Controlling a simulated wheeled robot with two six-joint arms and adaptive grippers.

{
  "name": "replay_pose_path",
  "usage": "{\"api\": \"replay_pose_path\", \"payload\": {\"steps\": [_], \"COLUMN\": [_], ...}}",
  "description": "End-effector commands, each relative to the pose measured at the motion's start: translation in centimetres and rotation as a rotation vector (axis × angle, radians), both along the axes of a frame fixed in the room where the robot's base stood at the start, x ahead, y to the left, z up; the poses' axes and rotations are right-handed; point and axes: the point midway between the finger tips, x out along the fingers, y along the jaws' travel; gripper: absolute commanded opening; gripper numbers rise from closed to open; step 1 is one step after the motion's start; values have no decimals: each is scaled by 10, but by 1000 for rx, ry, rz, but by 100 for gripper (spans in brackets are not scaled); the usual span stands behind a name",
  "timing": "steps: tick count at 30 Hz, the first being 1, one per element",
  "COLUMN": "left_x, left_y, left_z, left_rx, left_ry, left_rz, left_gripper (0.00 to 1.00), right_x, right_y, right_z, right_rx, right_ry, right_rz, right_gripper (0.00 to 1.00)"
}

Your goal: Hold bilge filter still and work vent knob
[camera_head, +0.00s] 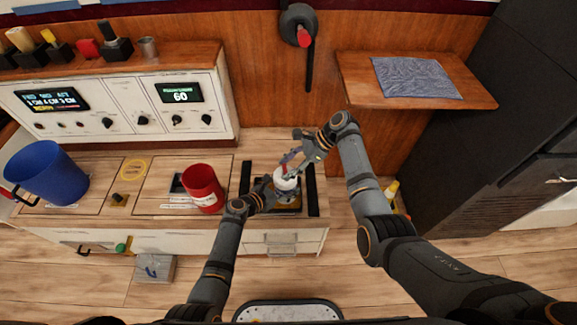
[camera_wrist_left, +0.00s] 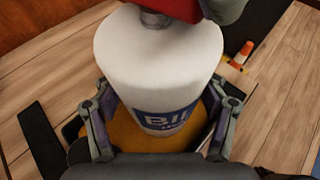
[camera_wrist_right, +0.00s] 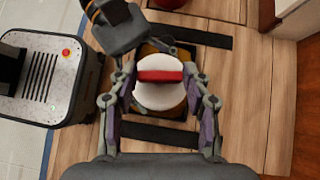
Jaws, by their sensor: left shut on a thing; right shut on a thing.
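The bilge filter (camera_wrist_left: 160,75) is a white cylinder with a blue label band reading "BIL". It stands upright on the counter in the head view (camera_head: 287,184). My left gripper (camera_head: 272,190) is shut around its lower body, with a finger on each side in the left wrist view (camera_wrist_left: 158,130). The vent knob (camera_wrist_right: 160,76) is a red bar across the filter's top. My right gripper (camera_head: 292,165) comes from above and is shut on the knob. In the right wrist view its fingers (camera_wrist_right: 160,85) flank the knob and the white top. The filter's base is partly hidden.
The filter sits between two black strips (camera_head: 312,189) on the wooden counter. A red mug (camera_head: 203,188) and a blue bucket (camera_head: 48,174) stand to the left. A wooden shelf (camera_head: 350,75) with a grey-blue cloth (camera_head: 417,77) juts out at the right.

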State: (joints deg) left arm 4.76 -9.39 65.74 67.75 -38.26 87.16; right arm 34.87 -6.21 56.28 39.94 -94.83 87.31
Motion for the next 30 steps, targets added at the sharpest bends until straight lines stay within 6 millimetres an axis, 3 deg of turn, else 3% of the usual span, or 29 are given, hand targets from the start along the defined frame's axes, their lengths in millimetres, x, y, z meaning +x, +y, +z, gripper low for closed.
{"api": "replay_pose_path", "payload": {"steps": [2, 3, 7, 19, 30], "left_x": [0, 0, 0, 0, 0], "left_y": [0, 0, 0, 0, 0], "left_z": [1, 1, 1, 1, 1], "left_rx": [-2, -2, -2, -1, -1], "left_ry": [-1, -1, -1, 0, 0], "left_rz": [0, 0, 0, 0, 0], "left_gripper": [14, 14, 14, 14, 14], "right_x": [0, 0, 0, 1, 11], "right_y": [-1, -1, -1, -6, -64], "right_z": [-1, -1, 0, 5, 63], "right_rx": [-2, -2, -2, -2, -4], "right_ry": [0, 0, 0, -2, -3], "right_rz": [-1, -1, -2, -3, -4], "right_gripper": [17, 53, 70, 72, 72]}}
